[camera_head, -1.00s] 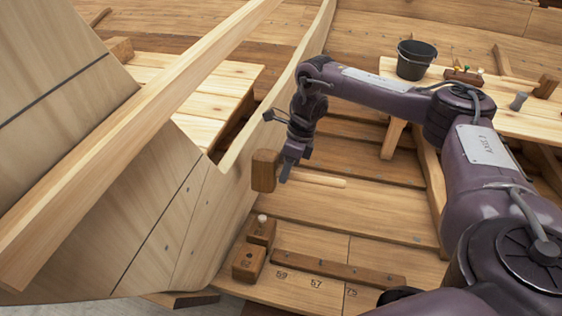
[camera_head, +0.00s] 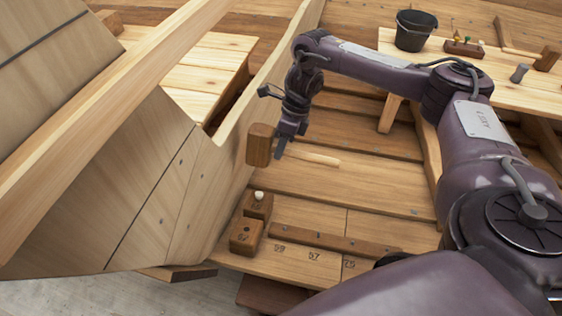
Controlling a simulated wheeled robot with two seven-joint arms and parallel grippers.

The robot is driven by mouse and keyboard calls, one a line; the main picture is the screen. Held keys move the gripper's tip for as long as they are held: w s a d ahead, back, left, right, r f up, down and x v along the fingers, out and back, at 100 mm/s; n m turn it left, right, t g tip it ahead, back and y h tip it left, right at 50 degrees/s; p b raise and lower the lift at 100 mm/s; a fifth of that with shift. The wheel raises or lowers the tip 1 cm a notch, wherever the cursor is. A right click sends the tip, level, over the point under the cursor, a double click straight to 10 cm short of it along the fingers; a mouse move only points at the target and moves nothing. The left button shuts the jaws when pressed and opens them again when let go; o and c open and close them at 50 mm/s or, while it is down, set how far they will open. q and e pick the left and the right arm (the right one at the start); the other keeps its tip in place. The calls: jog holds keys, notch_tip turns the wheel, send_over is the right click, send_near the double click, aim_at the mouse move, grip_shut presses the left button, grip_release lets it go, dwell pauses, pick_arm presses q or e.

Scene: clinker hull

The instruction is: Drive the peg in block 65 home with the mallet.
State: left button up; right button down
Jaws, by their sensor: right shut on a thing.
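A wooden mallet has a dark brown head (camera_head: 260,146) and a pale handle (camera_head: 317,158). My right gripper (camera_head: 281,148) is shut on the mallet's handle close to the head and holds it above the planks. A brown block (camera_head: 257,207) with a pale round-topped peg (camera_head: 259,195) standing up from it is below the mallet head, with a gap between head and peg. Its number is too small to read surely. A second brown block (camera_head: 245,236) sits in front of it, with a dark mark on top. My left gripper is not in view.
The curved hull side (camera_head: 190,190) rises close left of the blocks. A brown strip (camera_head: 320,240) lies right of them, by the numbers 59, 57 and 75. A bench (camera_head: 450,75) at the back right bears a black bucket (camera_head: 416,31) and small tools.

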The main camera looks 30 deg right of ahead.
jog(key=shift+s+a+f, duration=0.15)
jog(key=shift+s+f, duration=0.2)
jog(key=shift+s, duration=0.05)
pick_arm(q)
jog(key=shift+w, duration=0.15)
pick_arm(e)
jog(key=shift+w, duration=0.1)
jog(key=shift+f, duration=0.1)
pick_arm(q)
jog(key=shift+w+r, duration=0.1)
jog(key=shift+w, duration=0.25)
pick_arm(e)
jog(key=shift+s, duration=0.2)
